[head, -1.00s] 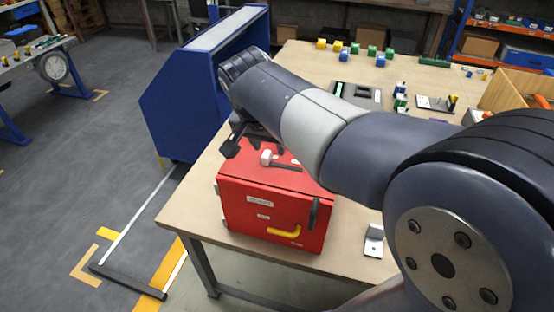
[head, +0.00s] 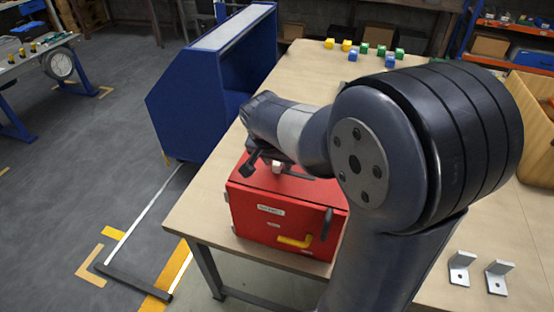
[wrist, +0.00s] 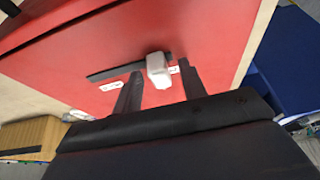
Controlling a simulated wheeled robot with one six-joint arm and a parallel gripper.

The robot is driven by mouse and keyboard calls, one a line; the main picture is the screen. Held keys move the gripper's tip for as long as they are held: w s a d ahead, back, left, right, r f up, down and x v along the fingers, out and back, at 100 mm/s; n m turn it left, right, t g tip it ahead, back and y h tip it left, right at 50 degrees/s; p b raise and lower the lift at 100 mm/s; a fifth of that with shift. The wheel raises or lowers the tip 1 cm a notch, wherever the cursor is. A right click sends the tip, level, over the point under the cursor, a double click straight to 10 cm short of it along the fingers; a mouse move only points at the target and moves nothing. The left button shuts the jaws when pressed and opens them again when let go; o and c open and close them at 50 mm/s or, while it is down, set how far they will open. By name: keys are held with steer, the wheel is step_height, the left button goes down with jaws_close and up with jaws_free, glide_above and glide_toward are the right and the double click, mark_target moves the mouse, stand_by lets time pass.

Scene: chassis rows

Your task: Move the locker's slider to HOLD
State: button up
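In the wrist view the knob (wrist: 158,72) is near the right end of the slot (wrist: 115,71). Small white labels (wrist: 110,86) lie beside the slot, too small to read. My gripper (wrist: 159,68) is open, with one finger on each side of the knob. Gaps show between knob and fingers. In the head view my arm partly hides the gripper.
A blue cabinet (head: 195,105) stands close behind and left of the locker. A black lever (head: 327,224) is on the locker's front. Metal brackets (head: 461,268) lie at the table's right, near a wooden box (head: 532,120). Coloured blocks (head: 364,48) sit at the back.

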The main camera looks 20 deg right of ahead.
jaws_close()
stand_by(0.3)
steer(key=s+d, duration=0.1)
steer(key=d, duration=0.1)
steer(key=s+d, duration=0.2)
steer(key=s+d+b, duration=0.1)
steer(key=d, duration=0.2)
steer(key=shift+s, duration=0.3)
steer(key=shift+o, duration=0.2)
jaws_free()
steer(key=shift+s, duration=0.1)
steer(key=shift+r, duration=0.1)
